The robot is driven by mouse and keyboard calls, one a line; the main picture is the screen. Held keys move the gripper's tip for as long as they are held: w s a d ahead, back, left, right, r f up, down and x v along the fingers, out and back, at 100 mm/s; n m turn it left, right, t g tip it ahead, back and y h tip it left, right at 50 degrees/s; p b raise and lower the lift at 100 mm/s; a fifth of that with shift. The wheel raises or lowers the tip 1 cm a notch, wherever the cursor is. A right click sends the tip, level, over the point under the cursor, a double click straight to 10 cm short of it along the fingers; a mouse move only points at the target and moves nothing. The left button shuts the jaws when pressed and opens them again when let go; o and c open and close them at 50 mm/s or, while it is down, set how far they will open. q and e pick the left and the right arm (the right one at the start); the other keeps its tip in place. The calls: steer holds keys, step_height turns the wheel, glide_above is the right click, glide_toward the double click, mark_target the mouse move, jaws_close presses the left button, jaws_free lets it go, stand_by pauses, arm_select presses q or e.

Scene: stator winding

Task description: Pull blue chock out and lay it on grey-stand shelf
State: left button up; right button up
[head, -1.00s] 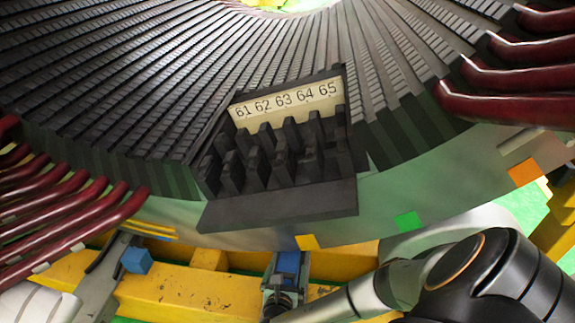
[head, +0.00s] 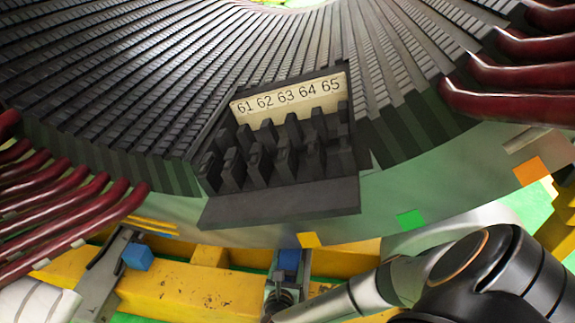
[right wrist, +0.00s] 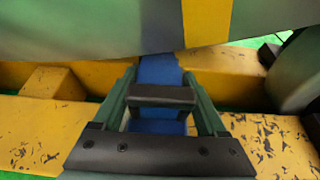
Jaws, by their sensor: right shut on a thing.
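The blue chock (head: 289,260) is under the lower edge of the big ring, beside the yellow beam. In the right wrist view the blue chock (right wrist: 158,72) stands between my fingers, and its far end runs up to the ring's underside. My right gripper (head: 286,279) is shut on it; in the right wrist view the fingers (right wrist: 160,92) lie along both its sides. A second blue block (head: 137,257) sits at the left beside a grey upright piece (head: 103,275). I cannot tell whether that piece is the grey stand. My left gripper is not in view.
The slotted stator ring (head: 390,200) hangs close above my right gripper. A black rack marked 61 to 65 (head: 280,205) juts from it. Yellow beams (head: 190,285) run below. Dark red coil bars (head: 75,215) stick out at left and right.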

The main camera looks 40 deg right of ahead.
jaws_close()
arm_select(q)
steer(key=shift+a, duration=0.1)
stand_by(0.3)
